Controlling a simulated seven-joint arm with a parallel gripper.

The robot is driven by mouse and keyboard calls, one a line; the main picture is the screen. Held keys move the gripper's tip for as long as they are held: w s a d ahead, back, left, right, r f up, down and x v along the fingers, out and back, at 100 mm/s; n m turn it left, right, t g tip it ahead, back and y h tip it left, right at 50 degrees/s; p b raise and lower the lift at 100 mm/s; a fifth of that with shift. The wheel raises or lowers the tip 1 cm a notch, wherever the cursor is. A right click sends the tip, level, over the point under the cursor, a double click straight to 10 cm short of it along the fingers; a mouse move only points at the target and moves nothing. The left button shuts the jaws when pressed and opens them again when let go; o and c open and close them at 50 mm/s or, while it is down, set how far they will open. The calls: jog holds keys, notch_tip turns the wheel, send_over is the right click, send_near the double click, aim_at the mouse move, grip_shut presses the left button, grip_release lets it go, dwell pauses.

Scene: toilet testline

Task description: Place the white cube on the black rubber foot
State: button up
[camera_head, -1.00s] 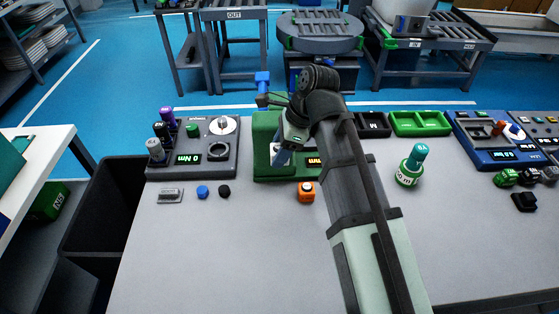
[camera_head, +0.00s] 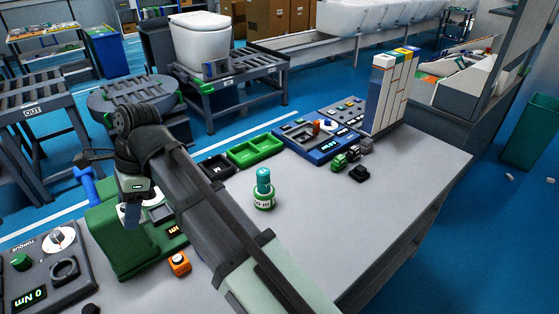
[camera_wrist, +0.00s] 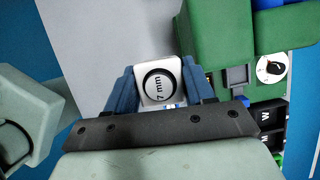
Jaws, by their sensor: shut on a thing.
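My gripper (camera_head: 132,214) is over the green station (camera_head: 112,248) at the left of the head view, fingers pointing down. In the wrist view its blue fingers (camera_wrist: 158,70) are shut on the white cube (camera_wrist: 158,72), one on each side. The cube's visible face has a black ring and the mark "7 mm". In the head view I cannot make the cube out clearly. A small black piece (camera_head: 359,173) lies on the table in front of the blue station. Another dark piece (camera_head: 91,310) is cut off at the bottom edge. I cannot tell which is the rubber foot.
A green-and-teal bottle (camera_head: 264,192) stands mid-table. An orange cube (camera_head: 179,263) sits beside the green station. A green tray (camera_head: 256,152) and the blue station (camera_head: 318,151) line the far edge. The table's right part is clear (camera_head: 400,195).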

jog(key=w+d+m+t, duration=0.1)
jog(key=w+d+m, duration=0.3)
jog(key=w, duration=0.5)
jog(key=w+d+m+t, duration=0.1)
jog(key=w+d, duration=0.5)
jog(key=w, duration=0.4)
jog(key=m+t, duration=0.4)
jog(key=m, duration=0.8)
send_over(361, 168)
jog(key=shift+w+a+f, duration=0.1)
jog(key=shift+f, duration=9.25)
jog(key=shift+f, duration=0.15)
jog(key=o, duration=1.1)
